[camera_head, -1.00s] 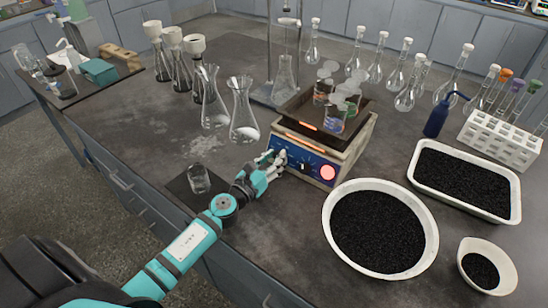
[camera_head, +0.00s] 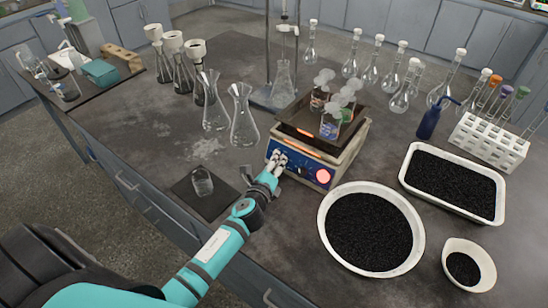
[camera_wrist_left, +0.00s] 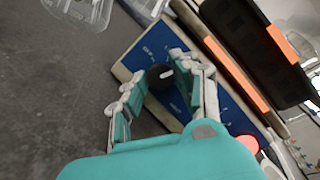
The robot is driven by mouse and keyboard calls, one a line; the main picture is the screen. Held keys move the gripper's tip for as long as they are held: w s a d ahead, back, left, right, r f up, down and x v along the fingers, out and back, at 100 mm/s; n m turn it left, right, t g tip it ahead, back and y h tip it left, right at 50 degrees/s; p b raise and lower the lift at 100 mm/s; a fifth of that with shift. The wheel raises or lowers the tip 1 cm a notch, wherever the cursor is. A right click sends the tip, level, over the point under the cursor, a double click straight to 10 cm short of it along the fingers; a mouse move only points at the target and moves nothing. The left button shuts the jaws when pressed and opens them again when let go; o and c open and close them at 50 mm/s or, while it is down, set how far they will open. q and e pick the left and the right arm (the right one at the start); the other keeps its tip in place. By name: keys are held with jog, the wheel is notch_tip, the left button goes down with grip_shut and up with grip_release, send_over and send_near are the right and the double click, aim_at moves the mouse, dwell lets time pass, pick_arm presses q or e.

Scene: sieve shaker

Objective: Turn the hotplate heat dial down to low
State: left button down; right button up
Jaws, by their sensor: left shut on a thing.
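The hotplate (camera_head: 345,155) stands on the dark bench, its blue front panel (camera_head: 310,172) facing me, with a lit red round light (camera_head: 323,176) at the panel's right. My left gripper (camera_head: 279,158) is at the panel's left part, its fingers hiding the dial there in the head view. In the left wrist view the round black heat dial (camera_wrist_left: 158,77) with a white pointer mark sits between the two fingertips of the left gripper (camera_wrist_left: 157,68), which are shut on it. The small panel lettering is too blurred to read the setting surely. My right gripper is not in view.
Steaming labelled jars (camera_head: 331,122) stand on the hotplate, whose edge glows orange. Two empty flasks (camera_head: 243,115) stand left of it. A black-filled round bowl (camera_head: 322,235) is close at its right front. A glass (camera_head: 202,182) on a dark mat is near my arm.

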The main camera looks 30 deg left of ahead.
pick_arm(q)
jog(key=n+p, duration=0.1)
jog(key=n+g+p, duration=0.1)
jog(key=n, duration=0.1)
jog(key=n+p, duration=0.1)
jog(key=n, duration=0.1)
jog(key=shift+d+r+g+y+p, duration=0.1)
jog(key=shift+r+g+y+p, duration=0.2)
jog(key=shift+r+y+p, duration=0.1)
jog(key=n+g+p, duration=0.1)
jog(key=n+p, duration=0.1)
jog(key=shift+n, duration=0.4)
jog(key=shift+f+n+g+p, duration=0.15)
jog(key=shift+n+g+p, duration=0.25)
jog(key=shift+n+p, duration=0.3)
jog(key=c, duration=1)
grip_release()
